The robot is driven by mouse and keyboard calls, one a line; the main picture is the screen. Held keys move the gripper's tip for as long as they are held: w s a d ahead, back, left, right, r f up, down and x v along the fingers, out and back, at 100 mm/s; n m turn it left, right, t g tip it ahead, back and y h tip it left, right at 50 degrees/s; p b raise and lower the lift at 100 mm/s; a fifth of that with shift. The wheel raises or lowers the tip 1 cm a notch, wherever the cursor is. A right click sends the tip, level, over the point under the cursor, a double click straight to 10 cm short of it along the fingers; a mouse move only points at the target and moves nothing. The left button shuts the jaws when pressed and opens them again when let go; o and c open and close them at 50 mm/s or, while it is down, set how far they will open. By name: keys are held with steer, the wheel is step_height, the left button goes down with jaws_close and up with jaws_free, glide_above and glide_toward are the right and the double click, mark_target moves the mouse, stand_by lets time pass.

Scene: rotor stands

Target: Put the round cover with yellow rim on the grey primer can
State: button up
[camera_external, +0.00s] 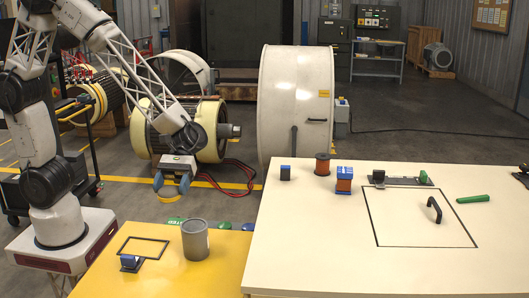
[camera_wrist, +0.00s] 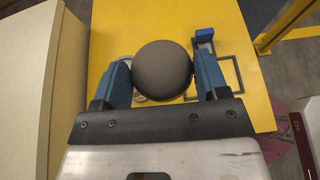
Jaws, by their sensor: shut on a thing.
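The grey primer can (camera_external: 195,241) stands upright on the yellow table (camera_external: 225,276). Its top looks open.
A black square outline (camera_external: 143,247) and a blue block (camera_external: 130,262) lie left of the can.

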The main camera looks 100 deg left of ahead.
steer(key=s+a, duration=0.1)
steer(key=s, duration=0.7)
steer(key=shift+f+m+g, duration=0.3)
steer(key=shift+g, duration=0.1)
steer(key=shift+a, duration=0.1)
glide_above(196, 221)
steer(key=shift+f, duration=0.75)
steer(key=shift+f, duration=1.75)
steer(key=shift+f, duration=0.15)
steer(key=o, duration=1)
